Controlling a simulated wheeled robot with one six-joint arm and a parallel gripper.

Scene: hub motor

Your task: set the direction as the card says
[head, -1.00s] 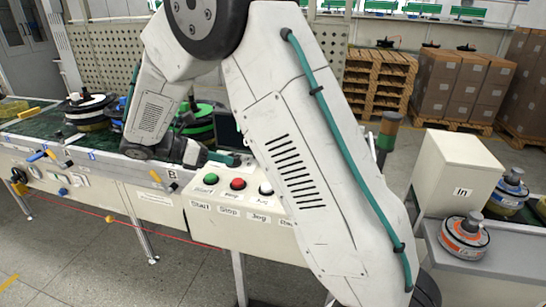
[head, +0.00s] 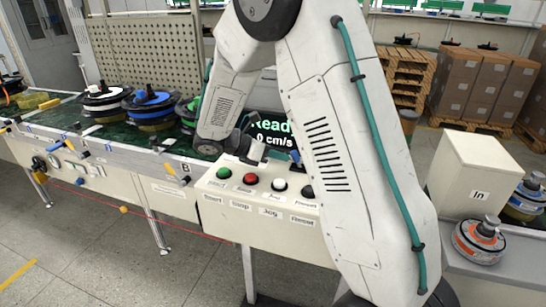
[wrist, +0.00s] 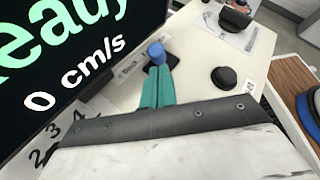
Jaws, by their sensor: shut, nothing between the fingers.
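My gripper (wrist: 158,80) shows in the wrist view as two teal fingers, shut with nothing between them. Its tips are close to a small blue cap (wrist: 155,53) on the white panel; I cannot tell whether they touch. Black knobs (wrist: 224,78) and (wrist: 236,18) stand to the right. The knob's label is too small to read surely. I cannot identify the card.
A dark display (head: 285,138) reads "Ready" and "0 cm/s"; it fills the wrist view's upper left (wrist: 60,60). A conveyor (head: 110,135) with several hubs lies left. A white box (head: 478,175) marked "In" and an orange-ringed hub (head: 479,240) stand right.

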